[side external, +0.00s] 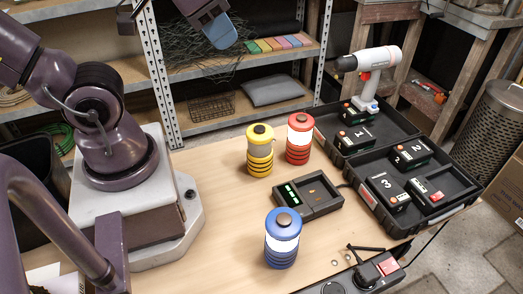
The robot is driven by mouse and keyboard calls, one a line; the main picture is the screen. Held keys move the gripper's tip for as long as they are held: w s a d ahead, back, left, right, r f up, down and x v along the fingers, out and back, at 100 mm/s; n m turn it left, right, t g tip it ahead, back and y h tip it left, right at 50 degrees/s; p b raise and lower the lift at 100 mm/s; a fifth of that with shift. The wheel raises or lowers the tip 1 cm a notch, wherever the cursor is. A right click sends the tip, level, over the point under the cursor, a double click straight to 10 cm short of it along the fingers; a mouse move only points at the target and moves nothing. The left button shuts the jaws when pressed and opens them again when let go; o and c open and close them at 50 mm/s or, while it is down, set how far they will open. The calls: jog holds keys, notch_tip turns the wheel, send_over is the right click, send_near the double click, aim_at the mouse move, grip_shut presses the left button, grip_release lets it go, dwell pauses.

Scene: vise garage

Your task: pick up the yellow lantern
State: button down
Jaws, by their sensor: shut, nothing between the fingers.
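The yellow lantern (259,168) stands upright on the wooden table (215,185), left of the red lantern (299,140). It has a black cap and a pale band around its middle. My gripper (222,40) shows at the top edge, partly cut off by the frame, with a blue fingertip pad. It is shut and empty, high above the table and up and left of the yellow lantern in the picture, well apart from it.
A blue lantern (282,240) stands near the front. A dark charger tray (308,196) sits right of the yellow lantern. An open black case (440,203) holds battery packs, with a drill (367,80) at its back. The table left of the lanterns is clear.

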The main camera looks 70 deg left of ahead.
jog(key=c, duration=1.8)
grip_release()
jog(key=shift+c, duration=0.2)
jog(key=o, duration=1.7)
